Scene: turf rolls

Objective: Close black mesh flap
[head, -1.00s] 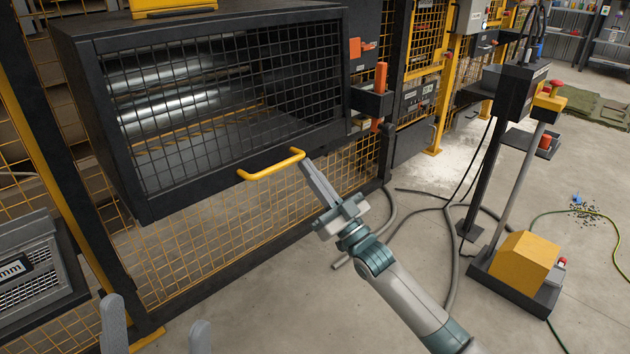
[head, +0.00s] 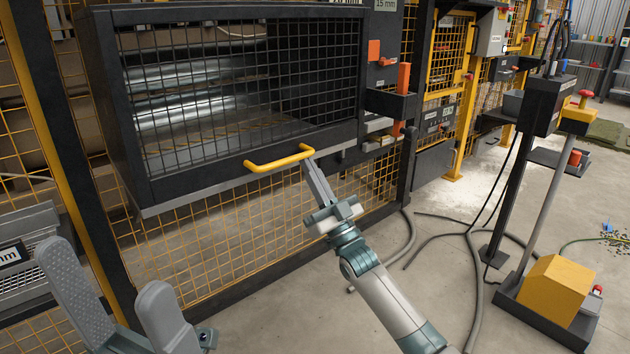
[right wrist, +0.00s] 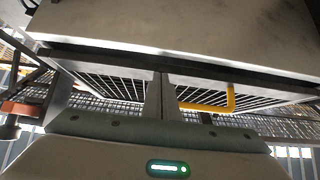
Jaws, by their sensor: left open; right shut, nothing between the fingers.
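The black mesh flap (head: 185,172) covers the front of the dark machine housing and hangs down, its lower edge close to a pale grey sill. I cannot tell whether a small gap is left there. Its yellow bar handle (head: 275,163) sticks out from the lower edge. My right gripper (head: 312,168) is shut and empty, with its fingertips at the right end of the handle, seeming to touch it. In the right wrist view, the handle (right wrist: 231,98) shows to the right of the shut fingers (right wrist: 160,95), below a grey panel. My left gripper (head: 120,300) is open and empty at lower left.
Metal rollers (head: 195,100) show behind the mesh. An orange-and-black bracket (head: 402,95) juts out right of the housing. A control stand with a yellow block (head: 553,290) is at right. Hoses and cables (head: 470,250) lie on the floor. A grey mesh-fronted box (head: 25,250) is at left.

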